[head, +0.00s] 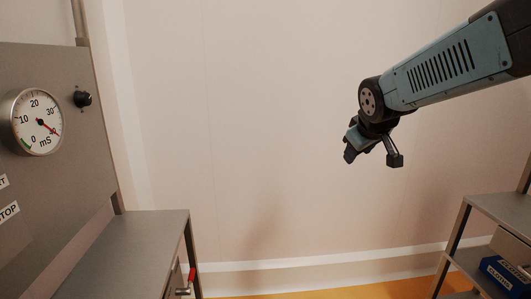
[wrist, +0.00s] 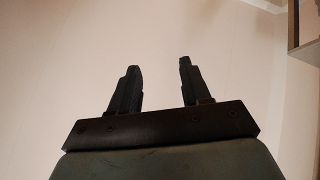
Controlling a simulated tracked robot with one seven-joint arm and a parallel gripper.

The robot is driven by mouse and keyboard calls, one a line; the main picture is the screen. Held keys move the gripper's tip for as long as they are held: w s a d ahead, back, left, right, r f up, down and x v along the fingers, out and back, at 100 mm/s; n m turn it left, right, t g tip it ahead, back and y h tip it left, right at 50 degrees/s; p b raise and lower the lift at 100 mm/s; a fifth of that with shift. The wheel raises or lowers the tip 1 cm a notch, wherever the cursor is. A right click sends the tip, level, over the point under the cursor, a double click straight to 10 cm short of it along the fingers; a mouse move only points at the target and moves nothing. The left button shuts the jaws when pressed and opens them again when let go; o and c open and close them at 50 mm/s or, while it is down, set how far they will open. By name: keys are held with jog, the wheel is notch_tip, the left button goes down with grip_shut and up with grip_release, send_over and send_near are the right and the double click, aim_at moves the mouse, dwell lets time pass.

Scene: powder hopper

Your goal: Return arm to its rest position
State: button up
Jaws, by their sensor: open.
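My gripper (head: 375,157) hangs in the air at the end of my blue-grey arm, right of centre in the head view. Its two dark fingers are apart, and nothing is between them. The wrist view also shows my gripper (wrist: 153,85) open and empty, with the pale wall behind it. My arm reaches in from the upper right and touches nothing that I can see.
A grey panel with a round mS gauge (head: 36,122) and a black knob (head: 83,99) stands at left, above a grey cabinet (head: 150,235). A metal shelf (head: 500,208) with a blue box (head: 505,272) is at lower right. The middle is clear.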

jog(key=s+f+m+g, duration=0.2)
jog(key=s+m, duration=0.3)
jog(key=s, duration=1.5)
jog(key=shift+d+f+g+y, duration=0.2)
jog(key=shift+f+g+y, duration=0.2)
jog(key=shift+f, duration=0.15)
jog(key=shift+c, duration=0.4)
jog(key=shift+a, duration=0.15)
